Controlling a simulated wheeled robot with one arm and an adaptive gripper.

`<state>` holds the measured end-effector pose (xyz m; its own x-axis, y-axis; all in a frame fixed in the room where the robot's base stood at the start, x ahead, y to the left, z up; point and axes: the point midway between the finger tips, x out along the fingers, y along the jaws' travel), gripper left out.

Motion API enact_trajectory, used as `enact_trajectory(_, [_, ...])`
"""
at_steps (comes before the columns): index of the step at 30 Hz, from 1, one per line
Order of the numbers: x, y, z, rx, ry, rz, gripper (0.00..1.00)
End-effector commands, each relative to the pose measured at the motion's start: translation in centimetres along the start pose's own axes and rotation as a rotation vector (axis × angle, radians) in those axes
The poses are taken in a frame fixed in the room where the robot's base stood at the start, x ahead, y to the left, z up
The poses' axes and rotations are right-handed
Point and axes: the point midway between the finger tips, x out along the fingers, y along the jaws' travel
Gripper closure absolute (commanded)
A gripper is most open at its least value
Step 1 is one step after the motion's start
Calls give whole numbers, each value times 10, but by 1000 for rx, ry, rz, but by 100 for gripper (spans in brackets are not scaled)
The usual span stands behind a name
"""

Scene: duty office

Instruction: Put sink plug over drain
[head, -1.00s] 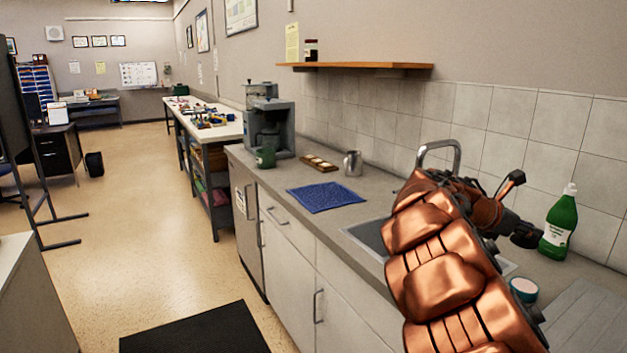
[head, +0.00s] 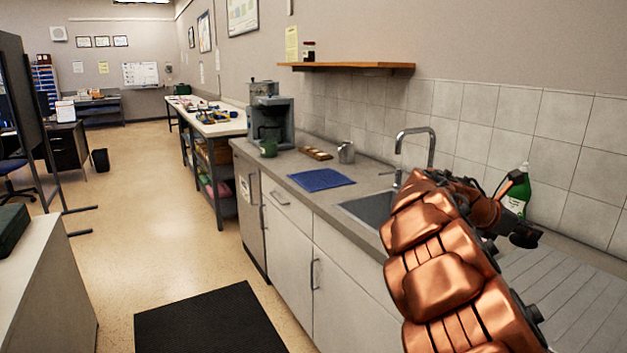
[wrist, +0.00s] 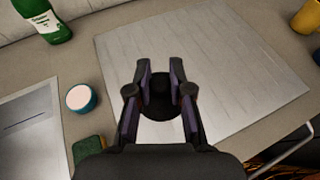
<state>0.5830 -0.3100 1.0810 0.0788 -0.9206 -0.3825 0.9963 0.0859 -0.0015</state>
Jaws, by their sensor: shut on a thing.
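In the wrist view, my gripper (wrist: 161,76) is shut on a dark round sink plug (wrist: 160,108), seen between the fingers above the ribbed drainboard (wrist: 225,50). How far it hangs above the board I cannot tell. In the head view, the sink basin (head: 368,208) lies left of my arm, with a tall curved faucet (head: 431,146) behind it. My arm hides part of the sink, and the fingers and plug do not show clearly there. The drain hole is not visible. A pale metal surface (wrist: 30,125) at the wrist view's left may be part of the sink.
A green bottle (wrist: 45,20), a teal-rimmed jar (wrist: 81,98) and a sponge (wrist: 88,151) stand near the drainboard. A yellow mug (wrist: 307,17) is at far right.

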Motion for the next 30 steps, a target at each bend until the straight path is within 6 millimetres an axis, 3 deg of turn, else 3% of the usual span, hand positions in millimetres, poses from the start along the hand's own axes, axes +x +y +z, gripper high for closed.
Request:
enact_trajectory(8, [0,0,0,0,0,-1,100])
enact_trajectory(14, [-13,16,-19,-35,-2,81,100])
enact_trajectory(23, [-47,49,-68,-119,-1,276,100])
enact_trajectory(30, [-94,77,-121,-214,-3,507,100])
